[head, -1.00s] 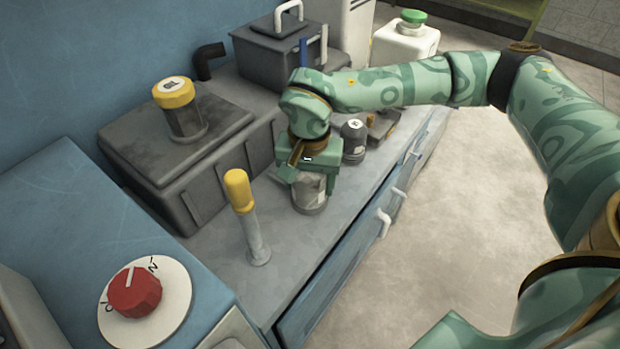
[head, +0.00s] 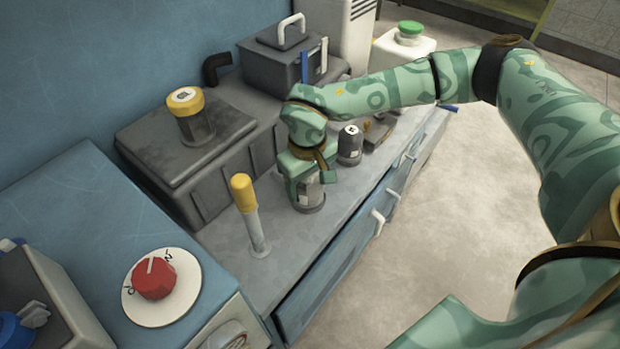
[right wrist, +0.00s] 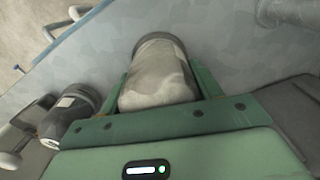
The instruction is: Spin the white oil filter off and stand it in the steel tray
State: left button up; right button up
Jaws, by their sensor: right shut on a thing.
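The white oil filter (head: 311,194), a pale, stained cylinder, stands upright with its lower end at a dark round base on the grey counter. My right gripper (head: 309,184) comes down over it from above and is shut on it, hiding its top. In the right wrist view the filter (right wrist: 158,84) sits between the two green fingers (right wrist: 160,90), its far end in a darker ring. I cannot make out the steel tray for certain. My left gripper is not in view.
A dark canister with a white top (head: 350,145) stands just right of the gripper. A yellow-topped post (head: 247,215) rises at the front left. A grey box with a yellow-capped canister (head: 190,115) is behind. Drawer handles (head: 378,222) stick out at the counter's front.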

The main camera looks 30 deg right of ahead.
jog(key=shift+s+f, duration=0.15)
jog(key=shift+f, duration=0.05)
jog(key=shift+n, duration=0.3)
jog(key=shift+r+n+p, duration=0.15)
jog(key=shift+n+p, duration=0.15)
jog(key=shift+n, duration=0.2)
jog(key=shift+r+n+p, duration=0.1)
jog(key=shift+n+p, duration=0.25)
jog(key=shift+n, duration=0.75)
jog(key=shift+a+f+n+b, duration=0.1)
jog(key=shift+f+n+b, duration=0.45)
jog(key=shift+b, duration=0.6)
jog(key=shift+r+n+b, duration=0.15)
jog(key=shift+n+b, duration=0.1)
jog(key=shift+b, duration=0.15)
jog(key=shift+r, duration=0.1)
